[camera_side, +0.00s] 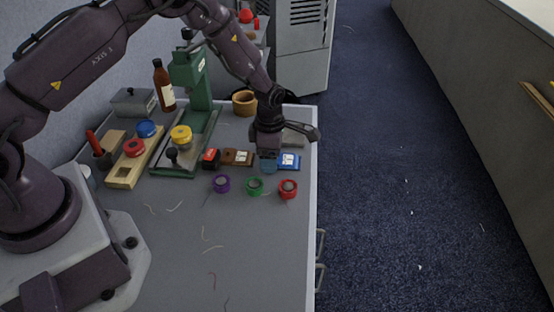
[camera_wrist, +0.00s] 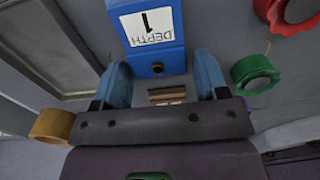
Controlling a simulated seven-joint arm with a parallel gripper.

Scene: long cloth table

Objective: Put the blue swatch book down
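The blue swatch book (camera_side: 288,161) lies near the table's right edge in the side view, with a white label on its face. In the wrist view the blue swatch book (camera_wrist: 152,58) shows its label reading "DEPTH 1" and a dark round fastener at its near end. My gripper (camera_side: 268,167) is just left of it in the side view, low over the table. In the wrist view my gripper (camera_wrist: 164,68) has its two blue fingers apart. The book's near end lies between or just beyond the fingertips, with a gap at the right finger. Whether the left finger touches it is unclear.
A brown swatch book (camera_side: 237,157) and a red-black item (camera_side: 211,158) lie to the left. Purple (camera_side: 222,183), green (camera_side: 255,186) and red (camera_side: 288,189) round pieces stand in front. A green press (camera_side: 195,95) stands behind. The table's front is mostly clear.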

